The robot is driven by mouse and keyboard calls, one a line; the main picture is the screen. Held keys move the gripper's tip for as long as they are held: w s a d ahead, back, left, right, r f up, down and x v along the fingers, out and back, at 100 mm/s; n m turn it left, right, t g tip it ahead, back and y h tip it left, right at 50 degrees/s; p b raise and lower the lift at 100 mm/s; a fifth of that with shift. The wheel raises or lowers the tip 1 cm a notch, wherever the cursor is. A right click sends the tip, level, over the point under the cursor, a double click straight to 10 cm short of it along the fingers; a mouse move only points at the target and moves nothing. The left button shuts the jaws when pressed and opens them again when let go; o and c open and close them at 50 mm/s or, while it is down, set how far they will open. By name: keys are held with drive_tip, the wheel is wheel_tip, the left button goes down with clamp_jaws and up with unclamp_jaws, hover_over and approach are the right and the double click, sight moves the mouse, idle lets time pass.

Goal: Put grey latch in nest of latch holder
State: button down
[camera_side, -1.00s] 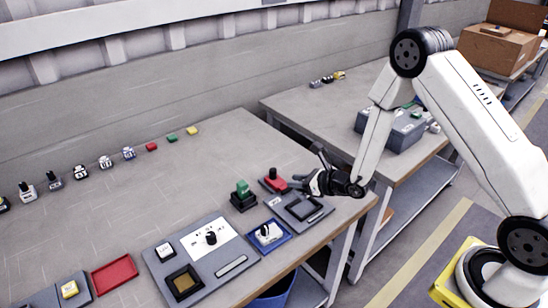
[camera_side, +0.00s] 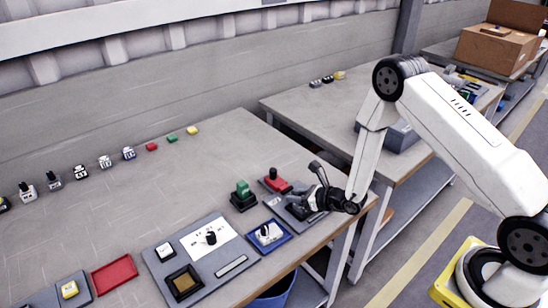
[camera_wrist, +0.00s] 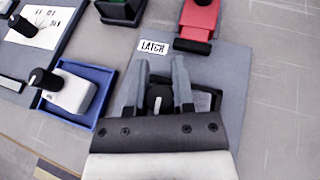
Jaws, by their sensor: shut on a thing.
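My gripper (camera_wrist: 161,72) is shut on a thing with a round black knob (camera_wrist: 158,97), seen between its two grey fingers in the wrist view. I take this to be the grey latch; its body is mostly hidden. The latch holder (camera_wrist: 229,68) is a grey plate with a white LATCH label (camera_wrist: 153,47). Its dark nest (camera_wrist: 208,101) shows partly beside and behind the right finger. In the side view my gripper (camera_side: 308,196) is low over the holder (camera_side: 273,202) and covers most of the nest. I cannot tell whether the latch touches the nest.
A red block (camera_wrist: 199,20) stands just beyond the holder. A blue tray (camera_wrist: 88,78) with a pale black-knobbed part (camera_wrist: 70,92) lies to the left. A green-topped part (camera_side: 243,190) on a black base stands near. The table behind is mostly clear.

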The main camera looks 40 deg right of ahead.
drive_tip(key=shift+f, duration=0.15)
drive_tip(key=shift+c, duration=2)
unclamp_jaws()
drive_tip(key=shift+s, duration=0.1)
drive_tip(key=shift+v, duration=3.8)
drive_tip(key=shift+r, duration=2.55)
